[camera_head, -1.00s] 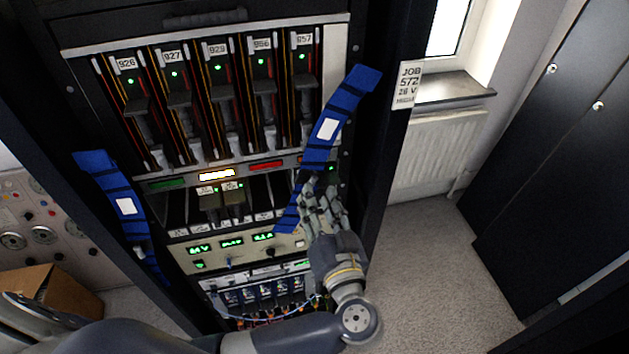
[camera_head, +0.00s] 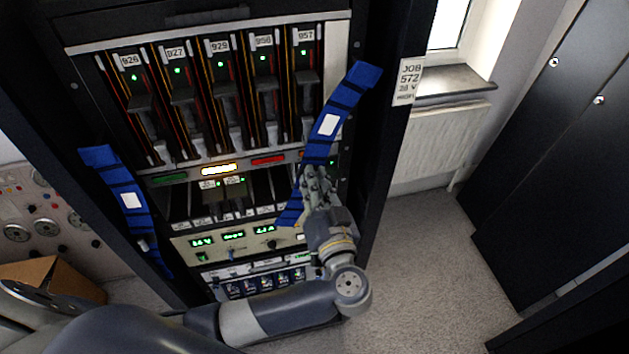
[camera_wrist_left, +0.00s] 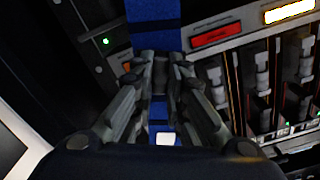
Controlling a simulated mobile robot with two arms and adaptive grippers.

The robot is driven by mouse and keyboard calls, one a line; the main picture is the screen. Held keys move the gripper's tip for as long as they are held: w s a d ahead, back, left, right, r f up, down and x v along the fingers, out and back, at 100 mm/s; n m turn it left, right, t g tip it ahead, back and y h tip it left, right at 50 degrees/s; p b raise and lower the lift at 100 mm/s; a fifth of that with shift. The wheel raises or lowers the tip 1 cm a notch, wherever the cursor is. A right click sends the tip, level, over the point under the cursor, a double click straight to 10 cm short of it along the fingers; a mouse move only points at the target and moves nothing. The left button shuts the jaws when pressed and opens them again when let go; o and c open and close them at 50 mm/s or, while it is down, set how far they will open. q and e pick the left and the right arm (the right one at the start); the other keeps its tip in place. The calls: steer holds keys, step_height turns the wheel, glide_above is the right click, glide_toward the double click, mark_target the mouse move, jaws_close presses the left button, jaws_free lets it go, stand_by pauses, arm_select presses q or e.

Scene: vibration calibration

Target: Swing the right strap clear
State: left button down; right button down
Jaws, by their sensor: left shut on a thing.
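The right strap (camera_head: 344,101) is blue with dark bands and a white patch. It runs slantwise down the right side of the rack front, from a top end at the right post. My left gripper (camera_head: 314,180) is shut on its lower part, and a short tail shows below the fingers. In the left wrist view the strap (camera_wrist_left: 153,32) passes between the closed fingers (camera_wrist_left: 160,70). The left strap (camera_head: 126,190), also blue with a white patch, hangs down the rack's left side. My right gripper is not in view.
The rack holds a row of numbered modules (camera_head: 222,90) with green lights, partly behind the strap. Below is a panel with green displays (camera_head: 233,236). A job label (camera_head: 408,82) sits on the right post. Open floor (camera_head: 430,260) lies right of the rack, before dark cabinets.

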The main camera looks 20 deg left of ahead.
arm_select(q)
steer(key=w+d+f+n+b, duration=0.2)
steer(key=w+d+n, duration=0.2)
steer(key=d, duration=0.3)
steer(key=shift+w, duration=0.35)
steer(key=c, duration=1.6)
jaws_free()
steer(key=shift+s+a, duration=0.1)
steer(key=shift+a, duration=0.05)
